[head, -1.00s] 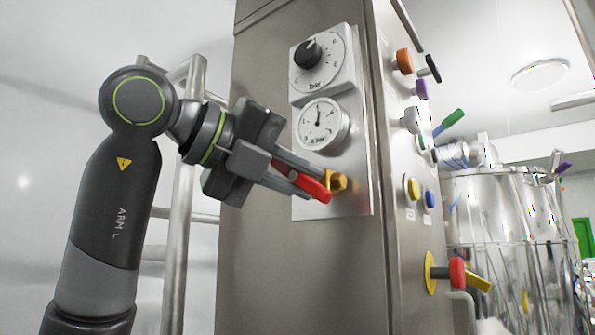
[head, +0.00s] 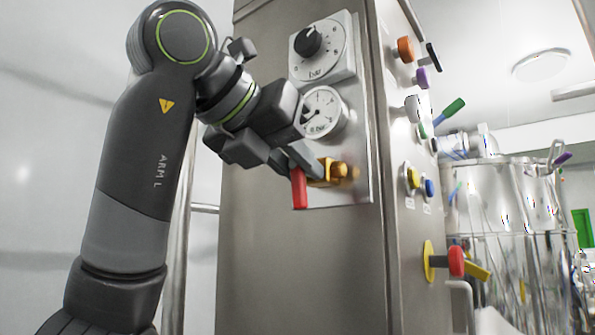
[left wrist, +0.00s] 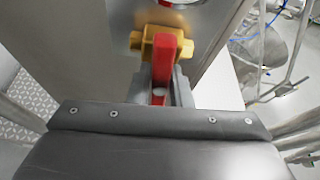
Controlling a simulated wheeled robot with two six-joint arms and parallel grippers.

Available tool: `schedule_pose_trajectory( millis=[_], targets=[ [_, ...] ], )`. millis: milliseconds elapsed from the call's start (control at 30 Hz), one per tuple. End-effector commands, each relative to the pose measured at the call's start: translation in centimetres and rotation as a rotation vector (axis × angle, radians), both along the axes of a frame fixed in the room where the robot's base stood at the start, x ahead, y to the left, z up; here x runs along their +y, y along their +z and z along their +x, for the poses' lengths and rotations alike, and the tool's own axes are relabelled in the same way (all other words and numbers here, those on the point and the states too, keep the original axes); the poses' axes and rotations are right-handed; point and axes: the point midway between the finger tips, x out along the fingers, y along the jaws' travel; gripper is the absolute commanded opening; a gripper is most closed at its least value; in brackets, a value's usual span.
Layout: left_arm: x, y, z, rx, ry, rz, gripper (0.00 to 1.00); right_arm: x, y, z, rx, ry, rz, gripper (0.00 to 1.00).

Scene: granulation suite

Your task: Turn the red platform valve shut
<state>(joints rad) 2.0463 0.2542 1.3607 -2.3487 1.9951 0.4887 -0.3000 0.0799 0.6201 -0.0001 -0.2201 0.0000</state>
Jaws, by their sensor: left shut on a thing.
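The valve has a brass body (head: 343,171) below the gauge on the steel cabinet's front plate. Its red lever (head: 299,188) now hangs straight down in the head view. My left gripper (head: 305,163) is shut on the red lever, with the fingers reaching it from the upper left. In the left wrist view the red lever (left wrist: 164,55) stands between the two fingers (left wrist: 165,88), in front of the brass body (left wrist: 137,41). The fingers hide part of the lever. My right gripper is out of view.
Above the valve are a round gauge (head: 322,113), its needle to the lower left, and a black knob (head: 308,41). The cabinet's right side carries several coloured knobs and a red handle on a yellow disc (head: 429,261). A rail (head: 181,235) stands behind my arm.

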Motion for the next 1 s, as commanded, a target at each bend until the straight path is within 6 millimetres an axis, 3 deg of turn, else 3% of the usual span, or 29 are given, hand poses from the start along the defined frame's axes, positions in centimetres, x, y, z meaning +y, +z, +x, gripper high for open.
schedule_pose_trajectory(
  millis=[200, 767, 800, 933, 1000],
  targets=[
    [-0.07, -0.30, 0.02, -0.040, 0.000, 0.064, 0.00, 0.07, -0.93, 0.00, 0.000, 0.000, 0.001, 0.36],
    [-0.07, -0.16, 0.01, -0.058, -0.003, 0.088, 0.00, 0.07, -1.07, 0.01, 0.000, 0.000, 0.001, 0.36],
    [-0.07, -0.16, 0.01, -0.057, -0.002, 0.087, 0.21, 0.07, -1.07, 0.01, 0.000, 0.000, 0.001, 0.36],
    [-0.07, -0.12, 0.02, -0.059, -0.001, 0.086, 0.38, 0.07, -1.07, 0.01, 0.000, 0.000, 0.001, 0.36],
    [-0.05, -0.09, 0.02, -0.059, -0.001, 0.086, 0.40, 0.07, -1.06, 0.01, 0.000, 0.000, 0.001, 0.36]
  ],
)
